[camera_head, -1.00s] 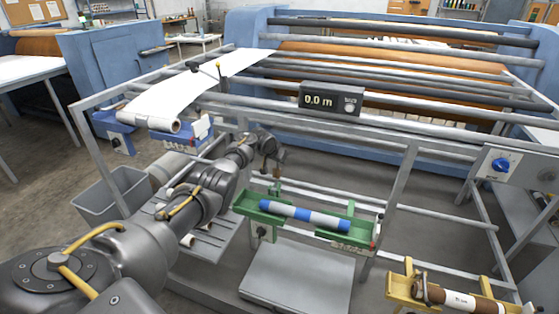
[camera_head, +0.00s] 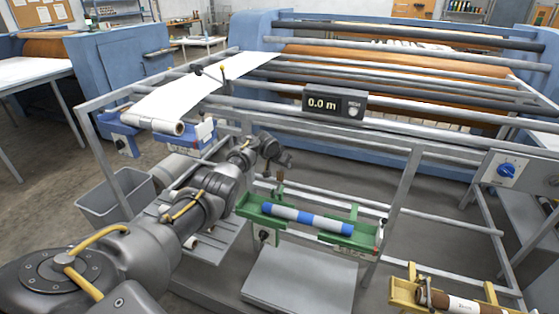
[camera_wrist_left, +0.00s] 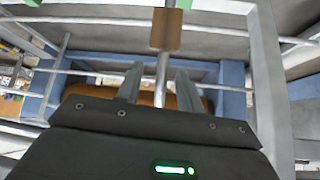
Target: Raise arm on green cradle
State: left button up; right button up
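The green cradle (camera_head: 247,208) sits on the frame in the middle of the head view and holds a blue-and-white roll (camera_head: 306,219). A small brown grip (camera_head: 280,174) stands at its back left, just below my left gripper (camera_head: 277,157). In the left wrist view a thin metal rod (camera_wrist_left: 162,75) with a brown grip (camera_wrist_left: 166,30) lines up between the spread fingers of my left gripper (camera_wrist_left: 160,88). The fingers are apart, with gaps beside the rod; I cannot tell whether the rod lies between them or beyond. My right gripper is not in view.
A yellow cradle (camera_head: 403,290) with a brown roll (camera_head: 450,301) is at the lower right. A blue cradle (camera_head: 202,133) with a white roll is at the left. Metal rails and a display box (camera_head: 335,102) lie behind. A grey bin (camera_head: 115,192) stands at the left.

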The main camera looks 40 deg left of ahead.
pick_arm(q)
jog(key=shift+s+r, duration=0.15)
jog(key=shift+r, duration=0.25)
jog(key=p+v, duration=0.2)
jog(key=v, duration=0.7)
jog(key=shift+s+r, duration=0.15)
jog(key=shift+s, duration=0.2)
jog(key=shift+d, duration=0.15)
